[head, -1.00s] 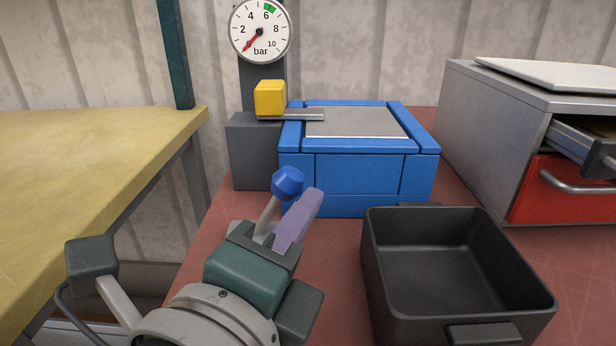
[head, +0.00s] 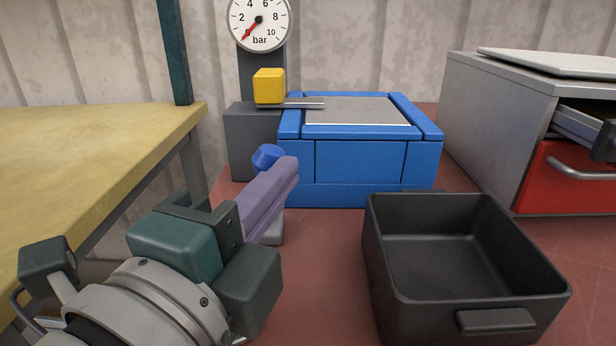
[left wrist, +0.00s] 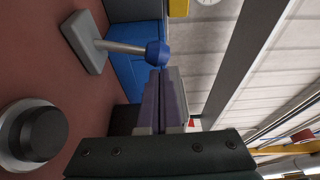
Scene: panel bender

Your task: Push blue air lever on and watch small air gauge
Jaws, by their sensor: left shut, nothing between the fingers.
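The air lever's blue knob (head: 267,156) shows just beyond my left fingertips in the head view. Its grey stem and base are mostly hidden there. In the left wrist view, the stem runs from a grey base plate (left wrist: 83,42) to the blue knob (left wrist: 157,53), right at the fingertips. I cannot tell whether they touch. My left gripper (head: 292,168) is shut and empty, its purple fingers together; they also show in the left wrist view (left wrist: 166,80). The air gauge (head: 259,20) has its red needle at the low end, lower left. My right gripper is not in view.
A blue box (head: 360,165) with a grey top stands behind the lever, a yellow block (head: 269,86) beside it. A black bin (head: 455,322) stands front right. A grey cabinet with a red drawer (head: 565,180) is at right. A yellow table (head: 90,150) is at left.

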